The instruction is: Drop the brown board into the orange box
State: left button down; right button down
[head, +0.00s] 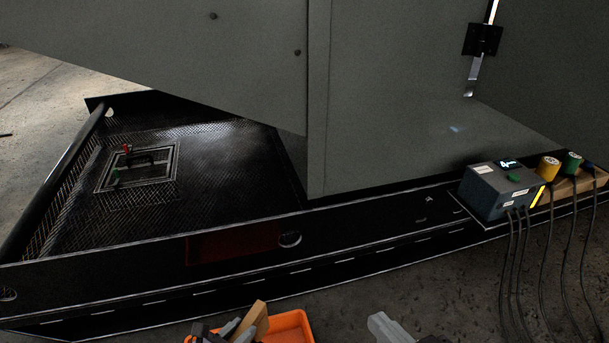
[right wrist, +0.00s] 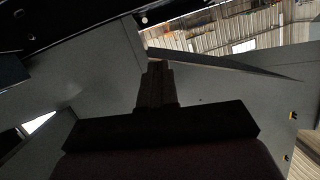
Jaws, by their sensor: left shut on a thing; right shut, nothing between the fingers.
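The brown board (head: 252,320) is a tan piece at the bottom edge of the head view, standing tilted. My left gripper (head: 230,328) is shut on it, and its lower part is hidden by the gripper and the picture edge. The orange box (head: 294,323) lies just right of and partly behind the board; only its far rim and part of its inside show. The board's end overlaps the box in the picture, and I cannot tell its height above it. My right gripper (head: 382,327) is right of the box; in the right wrist view (right wrist: 155,85) it is shut and empty.
A large grey enclosure (head: 390,100) stands on a black base (head: 350,235) across the view. A grey control box (head: 497,190) with cables and yellow and green cylinders (head: 549,168) sit on the right. Bare concrete floor (head: 440,285) shows between the base and my grippers.

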pick_arm(q)
notch_tip(320, 180, down, 2)
jog(key=shift+f+b, duration=0.25)
jog(key=shift+b, duration=0.55)
jog(key=shift+f, duration=0.1)
pick_arm(e)
jog(key=shift+s+d+r+n+t+h, duration=0.1)
jog(key=shift+s+d+n+t+h, duration=0.1)
jog(key=shift+d+t, duration=0.15)
jog(key=shift+s+d+r+n+t+h, duration=0.1)
jog(key=shift+d+n+t, duration=0.15)
jog(key=shift+d, duration=0.1)
pick_arm(q)
jog(key=c, duration=0.7)
grip_release()
jog(key=shift+c, duration=0.2)
jog(key=shift+a, duration=0.1)
pick_arm(e)
jog(key=shift+s, duration=0.15)
